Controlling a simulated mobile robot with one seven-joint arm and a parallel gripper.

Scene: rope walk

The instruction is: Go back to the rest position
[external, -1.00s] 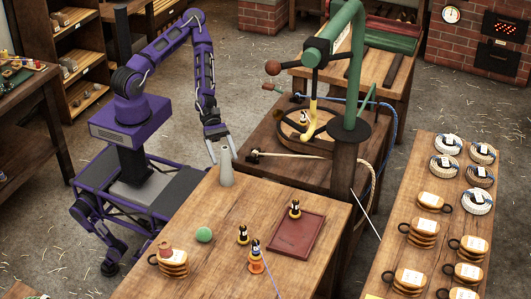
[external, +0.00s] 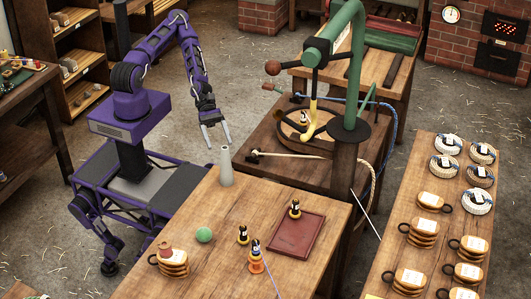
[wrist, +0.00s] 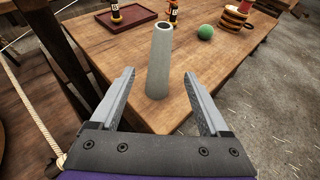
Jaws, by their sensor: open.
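My gripper (external: 216,134) is open and empty. In the external view it hangs in the air just behind and above the far left corner of the wooden table. A grey tapered cone (external: 226,167) stands upright on that corner, apart from the fingers. In the wrist view the cone (wrist: 160,62) shows beyond the gap between the two open fingers (wrist: 165,100). My arm is bent, with its forearm pointing down.
A wheel machine (external: 320,130) stands behind. Bare floor (external: 60,215) lies left of my base.

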